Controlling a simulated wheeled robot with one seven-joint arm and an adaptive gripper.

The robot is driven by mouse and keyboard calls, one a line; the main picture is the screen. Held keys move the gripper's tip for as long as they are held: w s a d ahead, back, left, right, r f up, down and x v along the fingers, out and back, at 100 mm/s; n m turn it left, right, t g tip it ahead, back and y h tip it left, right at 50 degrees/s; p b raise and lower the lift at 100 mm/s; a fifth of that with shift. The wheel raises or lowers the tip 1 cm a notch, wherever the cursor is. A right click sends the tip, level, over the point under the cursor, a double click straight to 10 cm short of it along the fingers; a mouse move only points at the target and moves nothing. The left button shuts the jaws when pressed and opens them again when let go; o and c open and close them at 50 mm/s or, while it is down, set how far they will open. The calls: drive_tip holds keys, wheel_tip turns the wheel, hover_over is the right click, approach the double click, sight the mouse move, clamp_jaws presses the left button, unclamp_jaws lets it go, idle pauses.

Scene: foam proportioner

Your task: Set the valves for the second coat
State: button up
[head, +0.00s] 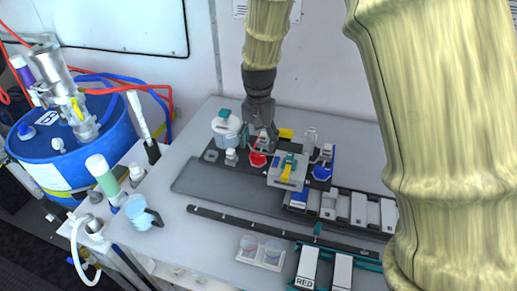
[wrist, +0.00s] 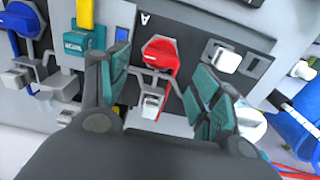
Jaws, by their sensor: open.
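A red valve handle (head: 257,159) sits on a dark panel on the bench. In the wrist view the red handle (wrist: 160,55) lies ahead of and between my fingers, near a printed "A". My gripper (head: 263,142) points down just behind it; in the wrist view my gripper (wrist: 160,82) is open, its teal-padded fingers apart with nothing held. Whether a finger touches the handle I cannot tell. A blue valve handle (head: 323,172) is to the right; it also shows in the wrist view (wrist: 22,18). Between them is a grey block with a yellow lever (head: 287,172) and teal part.
A white jug with a teal lid (head: 227,128) stands left of the panel. A blue drum (head: 70,150) with hoses is at far left. A rail of grey blocks (head: 358,208), a dark bar (head: 270,228) and a cup tray (head: 262,262) lie in front. My arm hides the right side.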

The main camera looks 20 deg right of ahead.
sight(259, 154)
wheel_tip(259, 154, up, 8)
drive_tip(key=shift+f, duration=0.25)
drive_tip(key=shift+f, duration=0.1)
idle(0.4)
